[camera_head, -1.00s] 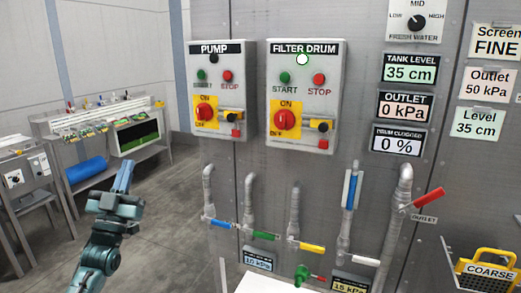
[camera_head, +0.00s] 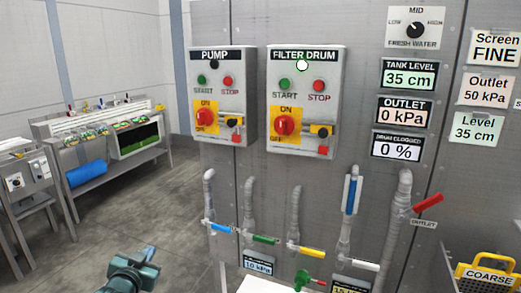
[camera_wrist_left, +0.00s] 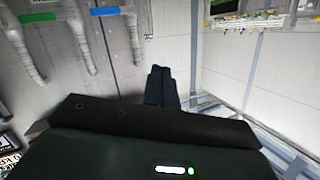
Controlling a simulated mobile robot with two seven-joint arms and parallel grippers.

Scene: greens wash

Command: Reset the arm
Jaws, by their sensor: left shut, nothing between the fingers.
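My left gripper (camera_head: 146,256) is low in the head view, at the bottom edge, left of the wall panel. Its arm is mostly cut off by the frame. In the left wrist view its two dark fingers (camera_wrist_left: 160,85) are together, with nothing between them. The gripper is apart from the valves and the control boxes. My right gripper is not in view.
The PUMP box (camera_head: 222,95) and FILTER DRUM box (camera_head: 306,103), its top lamp lit, hang on the grey panel. Pipes with blue, green, yellow, white and red valve handles (camera_head: 428,203) are below. A bench (camera_head: 108,170) stands at left. The floor (camera_head: 150,215) between is clear.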

